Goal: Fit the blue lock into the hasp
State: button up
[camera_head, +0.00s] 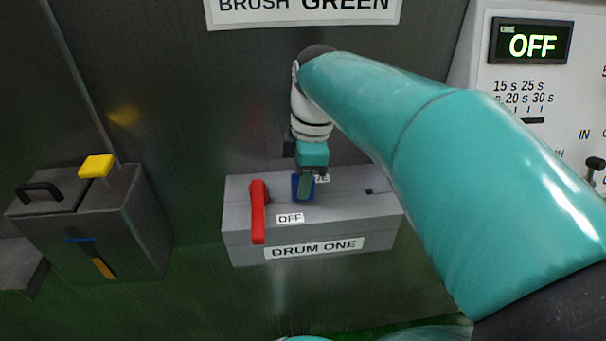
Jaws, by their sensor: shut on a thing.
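My gripper (305,182) hangs in the middle of the head view, over the top of the grey box labelled DRUM ONE (350,213). It is shut on the blue lock (296,190), which shows as a small dark blue patch around my fingertips. The lock is just right of the red handle (259,212), by the OFF label. My gripper and the lock hide the hasp, so I cannot tell whether the lock touches it or is in it.
A dark box (120,220) with a black handle and a yellow block (96,166) stands to the left. A white panel (490,75) with an OFF display is at the right. A BRUSH GREEN sign (300,12) is above. My teal arm covers much of the right side.

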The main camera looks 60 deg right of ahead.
jog(key=shift+f, duration=0.15)
jog(key=o, duration=1.1)
notch_tip(320, 180, up, 14)
jog(key=s+d, duration=0.1)
jog(key=shift+f, duration=0.15)
jog(key=w+a+f+m+t, duration=0.1)
jog(key=w+a+f+m, duration=0.1)
jog(key=a+f, duration=0.3)
jog(key=w+a+f+m+t, duration=0.2)
jog(key=a+f, duration=0.3)
jog(key=a, duration=0.7)
jog(key=w+a+f+m+t+h, duration=0.1)
jog(key=w+a+f+m, duration=0.3)
jog(key=a, duration=0.5)
jog(key=shift+w+f+t, duration=0.15)
jog(key=shift+f+t, duration=0.15)
jog(key=shift+f, duration=0.55)
